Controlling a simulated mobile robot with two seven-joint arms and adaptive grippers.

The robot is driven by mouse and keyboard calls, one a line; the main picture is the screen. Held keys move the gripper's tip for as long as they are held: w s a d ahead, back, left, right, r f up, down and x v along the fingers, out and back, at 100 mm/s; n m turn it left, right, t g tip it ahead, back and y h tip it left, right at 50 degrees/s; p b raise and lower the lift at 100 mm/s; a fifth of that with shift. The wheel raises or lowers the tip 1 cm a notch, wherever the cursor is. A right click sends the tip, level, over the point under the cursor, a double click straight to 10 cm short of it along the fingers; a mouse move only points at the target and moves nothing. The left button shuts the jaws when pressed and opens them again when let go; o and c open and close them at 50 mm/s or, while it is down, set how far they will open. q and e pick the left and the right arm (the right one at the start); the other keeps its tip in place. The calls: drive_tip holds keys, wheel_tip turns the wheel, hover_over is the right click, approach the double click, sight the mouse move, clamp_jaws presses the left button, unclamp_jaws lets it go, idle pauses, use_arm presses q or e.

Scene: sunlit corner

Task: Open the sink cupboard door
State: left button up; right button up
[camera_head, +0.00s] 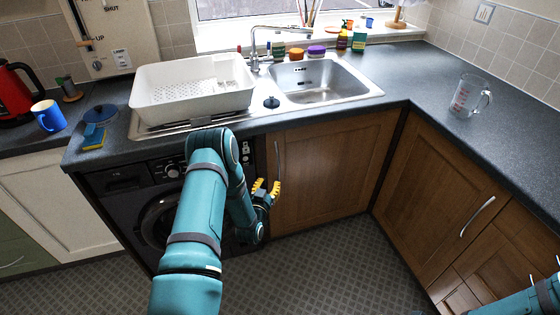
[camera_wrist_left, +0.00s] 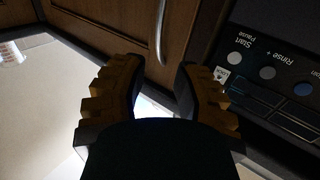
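The sink cupboard door (camera_head: 325,175) is a brown wooden panel under the sink, and it looks shut. Its curved metal handle (camera_head: 278,160) stands upright near the door's left edge. My left gripper (camera_head: 266,188), with yellow fingers, is in front of the washing machine's right edge, close to the lower end of the handle. In the left wrist view the left gripper (camera_wrist_left: 158,85) has its fingers apart with nothing between them. The handle (camera_wrist_left: 160,32) shows beyond the fingertips, in line with the gap, and the door (camera_wrist_left: 122,28) lies behind it. My right gripper is out of view.
A black washing machine (camera_head: 125,182) stands left of the door. A second wooden cupboard (camera_head: 435,190) stands at right angles on the right. The worktop holds a white dish rack (camera_head: 190,95), a sink (camera_head: 315,82) and a glass jug (camera_head: 468,97). The floor (camera_head: 320,270) before the door is clear.

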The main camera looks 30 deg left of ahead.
sight(278, 164)
use_arm(q)
drive_tip(key=b+x, duration=0.2)
drive_tip(key=x, duration=0.9)
drive_tip(key=shift+w+f, duration=0.15)
drive_tip(key=shift+w+a, duration=0.1)
drive_tip(key=shift+w, duration=0.25)
drive_tip(key=shift+o, duration=0.3)
clamp_jaws()
